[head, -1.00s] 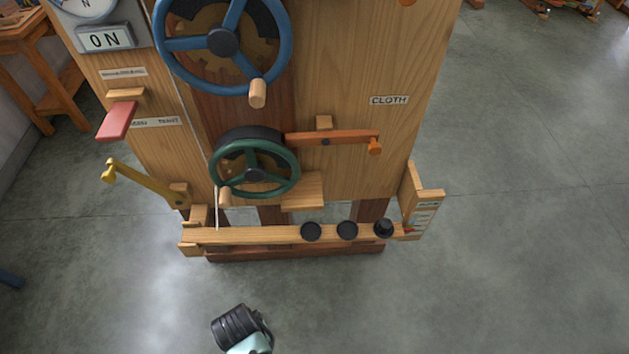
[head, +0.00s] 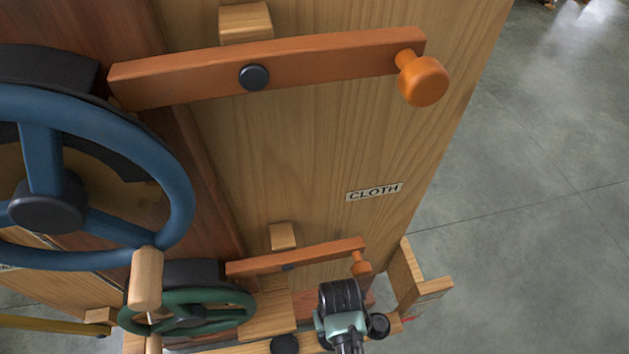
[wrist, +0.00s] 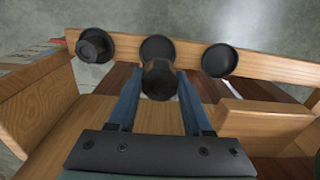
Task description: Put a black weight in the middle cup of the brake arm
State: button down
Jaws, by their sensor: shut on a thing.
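My gripper (wrist: 158,92) is shut on a black weight (wrist: 160,80), a dark round piece between the blue fingers in the wrist view. The brake arm (wrist: 270,67) is a wooden bar with three black cups in a row. The held weight overlaps the near edge of the middle cup (wrist: 156,46); I cannot tell whether it touches it. Another black weight (wrist: 92,44) sits in the end cup, at the left. The cup at the right (wrist: 220,60) looks empty. In the head view my gripper (head: 341,322) hides the middle cup, between the weighted end cup (head: 378,325) and the inner cup (head: 285,344).
A wooden end bracket (head: 418,282) stands beside the brake arm's tip. Close above my gripper is an orange lever (head: 305,258); a green handwheel (head: 188,312) is to the left. A larger orange lever (head: 270,68) and blue wheel (head: 180,190) are higher. Open floor lies right.

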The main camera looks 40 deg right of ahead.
jog(key=shift+d+f, duration=0.15)
jog(key=shift+f, duration=0.1)
jog(key=f+b, duration=0.2)
jog(key=shift+s+b, duration=0.2)
jog(key=shift+b, duration=0.1)
notch_tip(320, 180, down, 4)
jog(key=b, duration=0.5)
jog(key=shift+w+f, duration=0.1)
jog(key=shift+f, duration=0.5)
